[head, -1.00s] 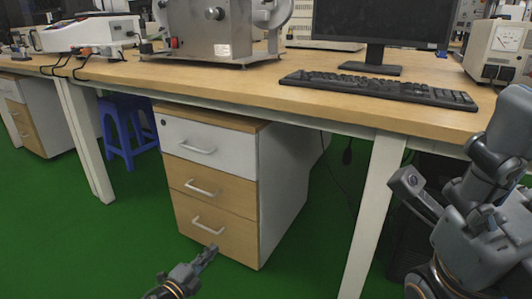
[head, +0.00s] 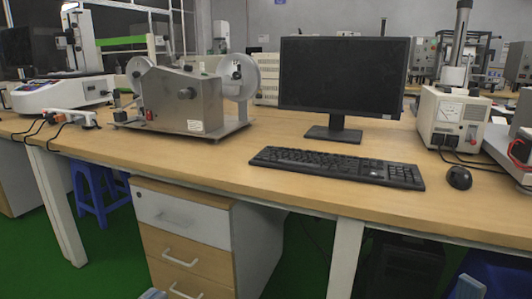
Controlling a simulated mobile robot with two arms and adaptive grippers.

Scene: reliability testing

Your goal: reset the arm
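Only a small grey tip of my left gripper (head: 153,294) shows at the bottom edge of the head view, in front of the drawer cabinet. A small grey piece of what looks like my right gripper (head: 469,287) shows at the bottom edge on the right, below the table. The rest of both arms is out of the picture. Too little shows to tell whether either gripper is open or shut. Nothing is seen held.
A wooden workbench (head: 240,180) spans the view, with a keyboard (head: 335,167), monitor (head: 340,75), mouse (head: 459,178), metal reel machine (head: 185,100) and power supply (head: 452,120). A drawer cabinet (head: 190,220) and blue stool (head: 97,195) stand below. The bench's front strip is clear.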

